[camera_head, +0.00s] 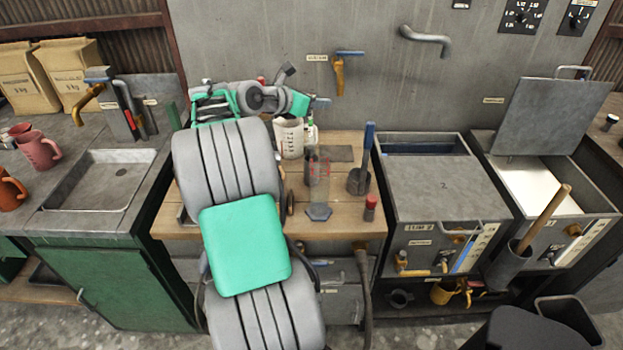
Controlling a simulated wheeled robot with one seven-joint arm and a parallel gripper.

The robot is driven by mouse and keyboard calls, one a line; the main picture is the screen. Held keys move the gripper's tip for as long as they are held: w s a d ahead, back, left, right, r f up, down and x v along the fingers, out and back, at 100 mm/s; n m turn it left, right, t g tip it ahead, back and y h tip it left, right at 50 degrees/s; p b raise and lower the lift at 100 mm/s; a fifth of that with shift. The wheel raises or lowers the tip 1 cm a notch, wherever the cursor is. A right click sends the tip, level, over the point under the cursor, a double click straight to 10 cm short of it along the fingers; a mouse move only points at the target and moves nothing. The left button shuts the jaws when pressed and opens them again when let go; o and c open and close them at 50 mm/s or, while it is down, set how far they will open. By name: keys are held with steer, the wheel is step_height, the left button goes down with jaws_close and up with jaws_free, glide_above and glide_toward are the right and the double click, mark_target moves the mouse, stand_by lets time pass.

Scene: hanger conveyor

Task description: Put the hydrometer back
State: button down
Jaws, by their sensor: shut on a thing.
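My arm rises through the middle of the head view, and its end with my gripper (300,103) is over the back of the wooden bench (345,222). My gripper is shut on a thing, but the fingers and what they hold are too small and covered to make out. I cannot pick out the hydrometer for certain. A clear cylinder with red marks and a hexagonal foot (319,211) stands upright on the bench, right of my arm. A white jug (290,141) stands behind it, close below my gripper.
A dark scoop with a blue handle (359,181) and a small red-topped bottle (370,207) stand right of the cylinder. A grey tank (440,190) and an open-lidded tank (545,187) are further right. A sink (98,182) is left.

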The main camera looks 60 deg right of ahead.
mark_target(311, 128)
step_height(311, 128, down, 10)
steer(key=shift+s, duration=0.2)
steer(key=shift+f, duration=0.15)
steer(key=c, duration=1.1)
jaws_free()
steer(key=shift+d, duration=0.1)
